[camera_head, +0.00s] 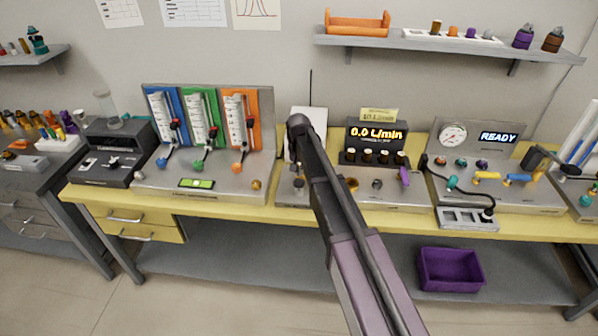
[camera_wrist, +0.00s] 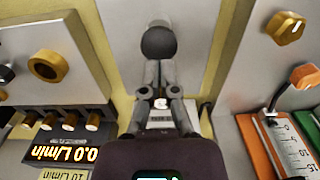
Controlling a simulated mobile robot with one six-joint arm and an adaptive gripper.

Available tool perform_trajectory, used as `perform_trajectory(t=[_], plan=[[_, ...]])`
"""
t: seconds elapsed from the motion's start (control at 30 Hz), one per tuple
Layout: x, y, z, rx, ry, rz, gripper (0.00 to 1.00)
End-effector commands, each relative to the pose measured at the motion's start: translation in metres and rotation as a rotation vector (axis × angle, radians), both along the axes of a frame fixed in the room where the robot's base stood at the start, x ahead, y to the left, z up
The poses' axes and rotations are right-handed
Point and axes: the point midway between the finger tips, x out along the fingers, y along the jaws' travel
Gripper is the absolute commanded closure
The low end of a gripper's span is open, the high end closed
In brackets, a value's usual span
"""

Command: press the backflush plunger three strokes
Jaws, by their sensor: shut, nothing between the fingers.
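A dark round knob (camera_wrist: 158,43), which looks like the plunger's top, stands on a pale panel in the wrist view, between the flow-readout unit and the tube unit. My gripper (camera_wrist: 159,66) is shut and empty. Its fingertips appear right at the near edge of the knob; I cannot tell whether they touch it. In the head view my arm hides the gripper and most of the plunger's place.
The flow-readout unit (camera_head: 376,133) shows 0.0 L/min, with several dark knobs below it. The tube unit (camera_head: 262,150) stands left of my arm. The READY unit (camera_head: 498,137) is at right. A purple bin (camera_head: 451,269) sits on the lower shelf.

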Motion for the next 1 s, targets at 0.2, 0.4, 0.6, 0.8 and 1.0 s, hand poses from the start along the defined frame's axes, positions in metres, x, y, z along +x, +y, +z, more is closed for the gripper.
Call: perform_trajectory(t=[0.2, 0.4, 0.6, 0.8, 1.0], plan=[[0.000, 0.000, 0.024, 0.000, 0.000, 0.000, 1.00], [0.000, 0.000, 0.041, 0.000, 0.000, 0.000, 1.00], [0.000, -0.001, 0.057, 0.000, 0.000, -0.001, 1.00], [0.001, -0.002, 0.073, 0.000, 0.000, -0.002, 1.00], [0.001, -0.001, 0.083, 0.000, 0.000, -0.002, 1.00]])
